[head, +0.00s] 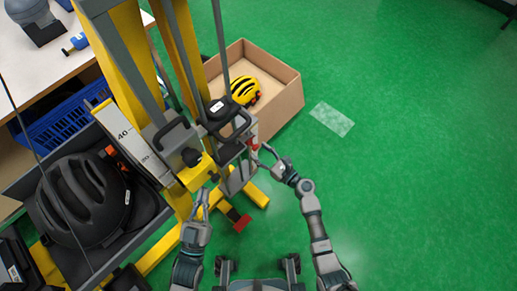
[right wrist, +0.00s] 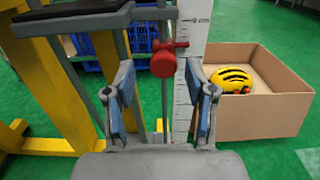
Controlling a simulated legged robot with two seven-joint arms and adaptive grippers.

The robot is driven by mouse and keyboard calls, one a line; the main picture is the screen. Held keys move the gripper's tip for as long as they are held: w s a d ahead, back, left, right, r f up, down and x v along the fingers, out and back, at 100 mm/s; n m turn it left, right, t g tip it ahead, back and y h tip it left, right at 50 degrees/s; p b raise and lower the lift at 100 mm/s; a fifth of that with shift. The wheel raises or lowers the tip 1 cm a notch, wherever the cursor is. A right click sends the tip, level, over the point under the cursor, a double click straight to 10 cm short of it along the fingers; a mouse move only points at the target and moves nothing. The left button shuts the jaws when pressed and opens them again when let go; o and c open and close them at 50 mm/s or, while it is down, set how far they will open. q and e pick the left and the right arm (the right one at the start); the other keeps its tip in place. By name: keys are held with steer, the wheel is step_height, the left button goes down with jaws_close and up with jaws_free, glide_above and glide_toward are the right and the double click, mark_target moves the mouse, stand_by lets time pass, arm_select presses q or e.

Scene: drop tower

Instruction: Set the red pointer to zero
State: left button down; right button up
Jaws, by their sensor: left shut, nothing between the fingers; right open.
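The red pointer (right wrist: 164,60) has a round knob and a thin tip against a white vertical scale (right wrist: 193,85) in the right wrist view. In the head view, a bit of the red pointer (head: 253,143) shows beside the tower's carriage. My right gripper (right wrist: 160,88) is open, its two fingers on either side of and below the knob, with nothing held. In the head view the right gripper (head: 262,156) is close to the pointer. My left gripper (head: 203,200) is shut and empty in front of the tower. The scale numbers by the pointer are too small to read.
The drop tower has a yellow frame (head: 128,60) and grey rods. A cardboard box (head: 285,105) with a yellow helmet (head: 246,91) stands behind it. A black helmet (head: 82,195) lies at the left. The green floor at the right is mostly clear.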

steer(key=shift+w+a, duration=0.45)
steer(key=shift+w, duration=0.05)
steer(key=shift+d, duration=0.45)
steer(key=c, duration=0.6)
steer(key=shift+a, duration=0.15)
steer(key=c, duration=0.4)
steer(key=shift+a+r, duration=0.1)
steer(key=shift+a, duration=0.05)
jaws_close()
arm_select(q)
steer(key=shift+s+d+r+t, duration=0.2)
steer(key=shift+d+r+t, duration=0.1)
steer(key=shift+r, duration=0.15)
arm_select(e)
steer(key=shift+r, duration=0.1)
